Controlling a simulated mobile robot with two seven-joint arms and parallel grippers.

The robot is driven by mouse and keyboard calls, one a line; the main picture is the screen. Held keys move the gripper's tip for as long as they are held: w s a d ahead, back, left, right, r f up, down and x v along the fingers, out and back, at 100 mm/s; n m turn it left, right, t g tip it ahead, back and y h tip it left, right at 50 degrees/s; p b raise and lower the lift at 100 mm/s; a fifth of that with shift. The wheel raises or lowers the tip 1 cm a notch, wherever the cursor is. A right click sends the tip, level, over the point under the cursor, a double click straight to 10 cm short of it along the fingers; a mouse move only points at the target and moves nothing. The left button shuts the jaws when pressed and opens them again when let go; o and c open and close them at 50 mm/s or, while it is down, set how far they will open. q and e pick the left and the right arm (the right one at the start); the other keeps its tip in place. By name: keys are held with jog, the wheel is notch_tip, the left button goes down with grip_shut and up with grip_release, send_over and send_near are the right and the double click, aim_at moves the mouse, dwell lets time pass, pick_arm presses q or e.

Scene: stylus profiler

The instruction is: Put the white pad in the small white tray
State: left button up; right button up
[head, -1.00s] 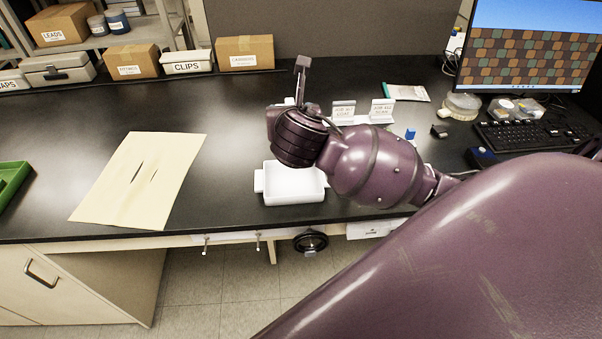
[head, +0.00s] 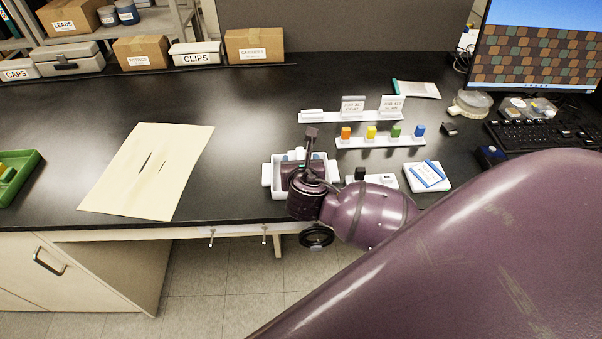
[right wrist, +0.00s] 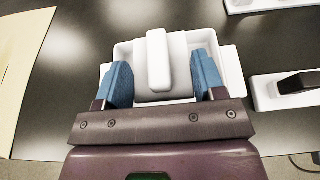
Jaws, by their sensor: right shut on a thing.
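The small white tray (head: 267,174) sits near the front edge of the black bench. In the right wrist view its rim (right wrist: 229,75) shows behind and beside my fingers. My right gripper (head: 298,157) is over the tray, fingers pointing down into it. In the right wrist view the gripper (right wrist: 160,82) has blue finger pads on either side of the white pad (right wrist: 158,60), a white piece with a raised narrow ridge. It is shut on this pad, within the tray's outline. I cannot tell whether the pad touches the tray floor. My left gripper is not in view.
Behind stands a white rack (head: 380,142) with several coloured blocks. A cream sheet (head: 150,170) lies left, with bare bench between.

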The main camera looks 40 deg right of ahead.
jog(key=shift+f, duration=2)
jog(key=shift+f, duration=0.35)
jog(key=shift+s+f, duration=0.15)
jog(key=shift+f, duration=0.15)
jog(key=o, duration=0.8)
jog(key=shift+f, duration=0.1)
jog(key=shift+o, duration=0.6)
jog(key=shift+s+f, duration=0.1)
jog(key=shift+a, duration=0.1)
jog(key=shift+r, duration=0.25)
jog(key=r+v, duration=0.1)
jog(key=v, duration=1.1)
jog(key=shift+r, duration=0.1)
